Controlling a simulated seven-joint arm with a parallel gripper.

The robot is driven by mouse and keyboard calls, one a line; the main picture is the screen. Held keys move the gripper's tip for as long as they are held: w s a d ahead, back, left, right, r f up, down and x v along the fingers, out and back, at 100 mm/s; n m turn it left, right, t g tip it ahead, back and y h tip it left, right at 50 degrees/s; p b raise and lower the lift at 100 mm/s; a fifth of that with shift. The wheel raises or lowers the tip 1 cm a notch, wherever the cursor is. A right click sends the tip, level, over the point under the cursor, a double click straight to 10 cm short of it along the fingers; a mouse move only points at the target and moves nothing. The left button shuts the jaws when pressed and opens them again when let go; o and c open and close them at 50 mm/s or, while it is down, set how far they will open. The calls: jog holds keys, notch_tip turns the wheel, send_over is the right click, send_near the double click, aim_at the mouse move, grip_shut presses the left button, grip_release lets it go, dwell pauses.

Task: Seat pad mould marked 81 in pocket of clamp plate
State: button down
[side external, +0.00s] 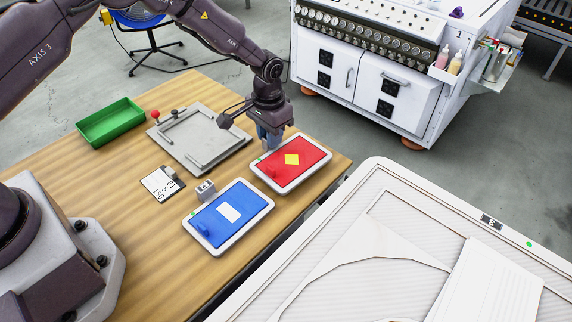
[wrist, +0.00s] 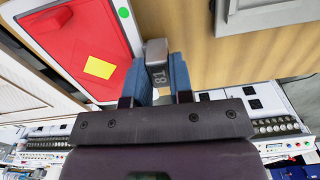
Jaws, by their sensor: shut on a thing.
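The red pad mould (side external: 291,162) is a white-rimmed tray with a red face and a yellow diamond. It lies flat, apparently on the table, near the right edge. A grey block marked 81 (wrist: 157,63) stands at its rim, and the red mould (wrist: 75,40) fills the left of the wrist view. My gripper (side external: 269,140) points down at the mould's far edge, its blue fingers shut on the block's two sides. The clamp plate (side external: 218,150) is a grey plate with raised bars around an empty pocket, to the left of my gripper.
A blue mould (side external: 231,217) with a white rectangle lies in front, a numbered grey block (side external: 205,189) at its rim. A numbered card (side external: 157,186) lies left of it. A red-knobbed lever (side external: 155,115) rises at the plate's corner. A green tray (side external: 111,123) stands at the back left.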

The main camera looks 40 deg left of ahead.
jog(key=shift+r, duration=1.85)
jog(key=s+a+r+m, duration=0.2)
jog(key=a+r+m, duration=0.1)
jog(key=a+m, duration=1.35)
jog(key=shift+m, duration=0.35)
jog(key=shift+w+d+f, duration=0.15)
jog(key=shift+d+f, duration=0.05)
jog(key=shift+f, duration=1.15)
jog(key=shift+w+d+f, duration=0.1)
jog(key=shift+d+f, duration=0.05)
jog(key=shift+f, duration=1.15)
jog(key=shift+f, duration=0.9)
jog(key=c, duration=0.9)
grip_release()
